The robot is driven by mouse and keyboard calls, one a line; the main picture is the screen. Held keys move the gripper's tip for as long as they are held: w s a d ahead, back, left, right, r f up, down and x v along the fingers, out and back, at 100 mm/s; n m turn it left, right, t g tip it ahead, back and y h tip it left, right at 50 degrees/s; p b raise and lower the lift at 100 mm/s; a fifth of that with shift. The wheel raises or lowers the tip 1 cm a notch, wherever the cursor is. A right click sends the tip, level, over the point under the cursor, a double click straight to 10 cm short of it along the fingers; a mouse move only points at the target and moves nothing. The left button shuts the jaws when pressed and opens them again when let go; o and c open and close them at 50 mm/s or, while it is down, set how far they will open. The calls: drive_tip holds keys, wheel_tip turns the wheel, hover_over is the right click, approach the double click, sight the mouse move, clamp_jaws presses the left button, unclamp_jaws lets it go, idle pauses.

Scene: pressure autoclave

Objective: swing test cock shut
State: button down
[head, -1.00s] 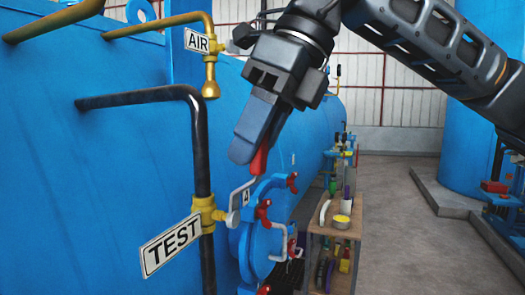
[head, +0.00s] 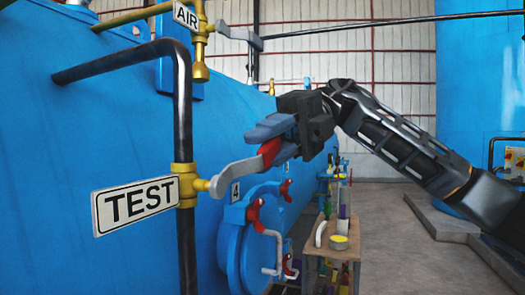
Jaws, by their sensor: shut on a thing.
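The test cock (head: 186,185) is a brass-yellow valve on a black vertical pipe (head: 187,245), beside the white TEST sign (head: 138,205). Its grey lever (head: 232,175) reaches out to the right and slightly upward from the valve, so it lies across the pipe rather than along it. The lever ends in a red grip (head: 268,153). My gripper (head: 272,143), with blue fingers, comes in from the right and is shut on the red grip. The fingers hide part of the grip.
The AIR sign (head: 186,16) and its valve with a grey lever (head: 238,34) are above. A round blue hatch (head: 236,250) with red-handled clamps is just below the lever. A wooden cart (head: 346,250) stands beyond it. Open floor (head: 395,250) lies to the right.

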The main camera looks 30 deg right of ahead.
drive_tip(key=shift+w+d+f+m+g+y+b, duration=0.15)
drive_tip(key=shift+f+m+g+y+b, duration=0.2)
drive_tip(key=shift+f+y+b, duration=0.7)
drive_tip(key=shift+w+d+f+m+g+y+b, duration=0.15)
drive_tip(key=shift+f+m+g+y+b, duration=0.15)
drive_tip(key=shift+f+y+b, duration=0.7)
drive_tip(key=c, duration=0.9)
unclamp_jaws()
drive_tip(key=shift+b+v, duration=0.55)
drive_tip(key=shift+v, duration=3.35)
drive_tip(key=shift+s, duration=0.1)
